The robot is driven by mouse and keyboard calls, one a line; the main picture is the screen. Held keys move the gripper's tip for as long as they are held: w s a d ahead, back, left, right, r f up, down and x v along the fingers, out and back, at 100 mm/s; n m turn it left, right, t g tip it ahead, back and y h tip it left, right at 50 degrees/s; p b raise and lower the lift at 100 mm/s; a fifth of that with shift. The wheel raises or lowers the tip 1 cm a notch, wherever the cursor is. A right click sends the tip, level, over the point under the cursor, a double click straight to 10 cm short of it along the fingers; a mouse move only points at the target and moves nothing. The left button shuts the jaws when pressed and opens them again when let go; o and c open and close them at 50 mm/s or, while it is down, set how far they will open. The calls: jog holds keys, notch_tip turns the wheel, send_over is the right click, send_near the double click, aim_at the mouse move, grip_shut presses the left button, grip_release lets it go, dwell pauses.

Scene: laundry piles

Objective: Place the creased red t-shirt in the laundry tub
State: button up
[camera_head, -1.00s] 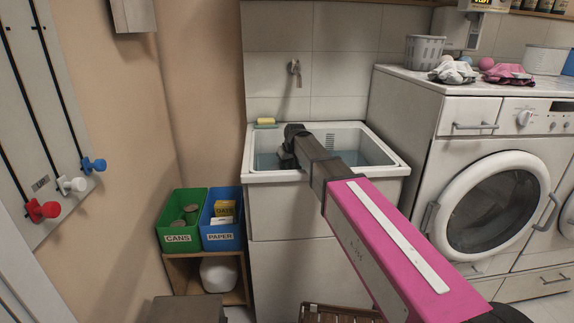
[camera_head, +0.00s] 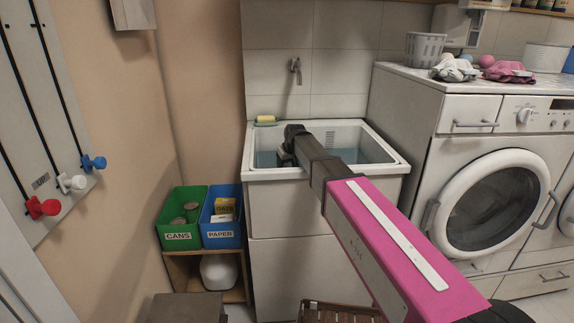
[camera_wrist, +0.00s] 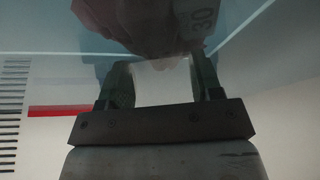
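My gripper (camera_wrist: 158,66) points down into the white laundry tub (camera_head: 390,170), its end hidden behind my arm and the tub's rim in the head view. In the wrist view its two fingers are spread apart with a pale gap between them. A dull reddish crumpled cloth (camera_wrist: 125,22), likely the red t-shirt, lies just beyond the fingertips, with a grey printed patch reading 30 beside it. Bluish water shows in the tub around it. I cannot tell whether the fingertips touch the cloth.
A crumpled pink cloth (camera_head: 508,71) and a whitish cloth (camera_head: 455,70) lie on the washing machine (camera_head: 418,125) at right, near a grey basket (camera_head: 425,50). Green (camera_head: 181,217) and blue (camera_head: 221,217) bins stand left of the tub. A yellow sponge (camera_head: 265,119) sits on its back-left corner.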

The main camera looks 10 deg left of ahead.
jog(key=shift+r, duration=0.35)
jog(key=v, duration=1.2)
jog(key=shift+r, duration=0.25)
